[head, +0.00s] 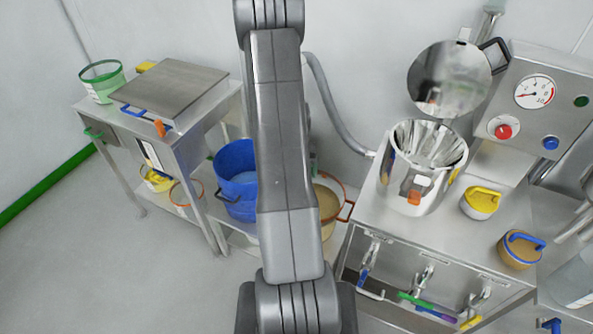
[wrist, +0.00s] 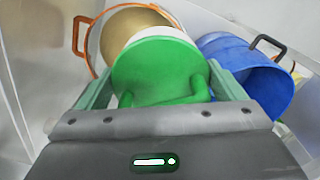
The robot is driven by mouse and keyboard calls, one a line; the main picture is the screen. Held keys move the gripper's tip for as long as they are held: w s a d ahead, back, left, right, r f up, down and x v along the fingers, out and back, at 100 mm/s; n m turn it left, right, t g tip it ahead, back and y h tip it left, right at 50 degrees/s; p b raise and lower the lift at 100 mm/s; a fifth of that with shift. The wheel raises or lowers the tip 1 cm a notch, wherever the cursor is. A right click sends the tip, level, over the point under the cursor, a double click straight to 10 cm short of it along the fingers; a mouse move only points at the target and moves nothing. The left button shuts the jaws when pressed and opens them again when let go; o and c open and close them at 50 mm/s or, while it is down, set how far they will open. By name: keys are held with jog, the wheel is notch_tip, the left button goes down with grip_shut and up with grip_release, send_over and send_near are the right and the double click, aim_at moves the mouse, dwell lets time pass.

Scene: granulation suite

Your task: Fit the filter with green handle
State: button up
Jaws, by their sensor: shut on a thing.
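The filter with green handle (wrist: 160,70) has a round green top and a pale rim on its far side. It shows only in the wrist view, where my gripper (wrist: 160,84) is shut on it, one finger on each side. The green handle faces the wrist camera. In the head view my own arm hides the gripper and the filter. An open steel vessel (head: 428,185) with a shiny folded inside stands on the right bench, and its round lid (head: 449,79) is swung up behind it.
A yellow-topped filter (head: 481,203) and a tan one with a blue handle (head: 520,249) sit right of the vessel. Beyond the held filter are a blue bucket (wrist: 255,75) and an orange-rimmed bucket (wrist: 128,25). A control panel (head: 540,110) stands behind; a steel table (head: 195,115) is left.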

notch_tip(320, 180, up, 10)
jog(key=p, duration=0.9)
jog(key=s+d+r+m, duration=0.1)
jog(key=s+d+r, duration=0.4)
jog(key=d+r, duration=0.3)
jog(key=s+d+r+m, duration=0.1)
jog(key=s+d+r, duration=0.4)
jog(key=d+r, duration=0.3)
jog(key=d+b, duration=0.1)
jog(key=d, duration=0.3)
jog(key=shift+s+d+r, duration=0.15)
jog(key=shift+d+r, duration=0.15)
jog(key=shift+d, duration=0.1)
